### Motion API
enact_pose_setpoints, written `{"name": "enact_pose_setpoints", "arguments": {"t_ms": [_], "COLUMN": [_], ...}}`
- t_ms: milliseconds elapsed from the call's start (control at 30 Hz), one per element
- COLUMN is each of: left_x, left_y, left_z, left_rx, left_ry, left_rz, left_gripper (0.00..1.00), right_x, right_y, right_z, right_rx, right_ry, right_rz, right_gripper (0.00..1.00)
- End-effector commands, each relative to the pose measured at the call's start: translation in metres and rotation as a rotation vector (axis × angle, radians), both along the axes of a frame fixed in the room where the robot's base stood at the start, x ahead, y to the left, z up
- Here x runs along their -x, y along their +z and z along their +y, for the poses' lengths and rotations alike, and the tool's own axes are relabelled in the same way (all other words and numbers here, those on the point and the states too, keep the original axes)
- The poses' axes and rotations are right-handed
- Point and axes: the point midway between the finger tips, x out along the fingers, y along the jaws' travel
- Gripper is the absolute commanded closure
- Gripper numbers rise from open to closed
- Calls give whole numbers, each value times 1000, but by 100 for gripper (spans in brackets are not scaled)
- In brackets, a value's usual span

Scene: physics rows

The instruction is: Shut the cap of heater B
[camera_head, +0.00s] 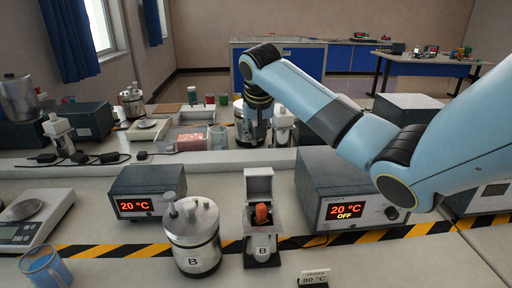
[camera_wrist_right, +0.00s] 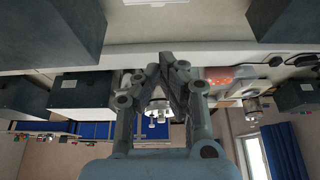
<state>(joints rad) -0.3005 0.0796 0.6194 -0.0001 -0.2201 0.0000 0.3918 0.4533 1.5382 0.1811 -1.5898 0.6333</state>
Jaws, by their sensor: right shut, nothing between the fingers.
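Heater B (camera_head: 262,248) is a small white block on a dark base with a "B" label, standing on the bench at the front centre. Its cap (camera_head: 258,182) is a pale lid standing upright at the back, open. An orange-brown rounded piece (camera_head: 262,213) sits in the opening. My right gripper (camera_head: 254,138) is beyond the heater, above the rear of the bench, pointing down and not touching it. Its fingers are shut and empty in the right wrist view (camera_wrist_right: 162,68). The wrist view does not show heater B clearly. My left gripper is out of view.
A metal vessel (camera_head: 193,238) marked "B" stands left of the heater. A control box (camera_head: 352,187) reading "20 °C OFF" stands right; another box (camera_head: 146,191) reads 20 °C. A small card (camera_head: 314,278) stands in front. A low ledge (camera_head: 215,160) runs behind.

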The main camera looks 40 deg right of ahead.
Motion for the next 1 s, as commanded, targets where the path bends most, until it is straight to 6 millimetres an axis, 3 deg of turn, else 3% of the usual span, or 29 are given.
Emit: {"name": "enact_pose_setpoints", "arguments": {"t_ms": [567,733,1000], "left_x": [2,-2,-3], "left_y": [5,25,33], "left_z": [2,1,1], "left_rx": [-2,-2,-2], "left_ry": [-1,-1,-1], "left_rz": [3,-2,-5], "left_gripper": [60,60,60], "right_x": [-30,-13,-1], "right_y": [-89,-79,-77], "right_z": [-25,-11,-1], "right_rx": [-2,1,0], "right_ry": [-1,3,1], "right_rz": [3,1,0], "right_gripper": [100,100,100]}}
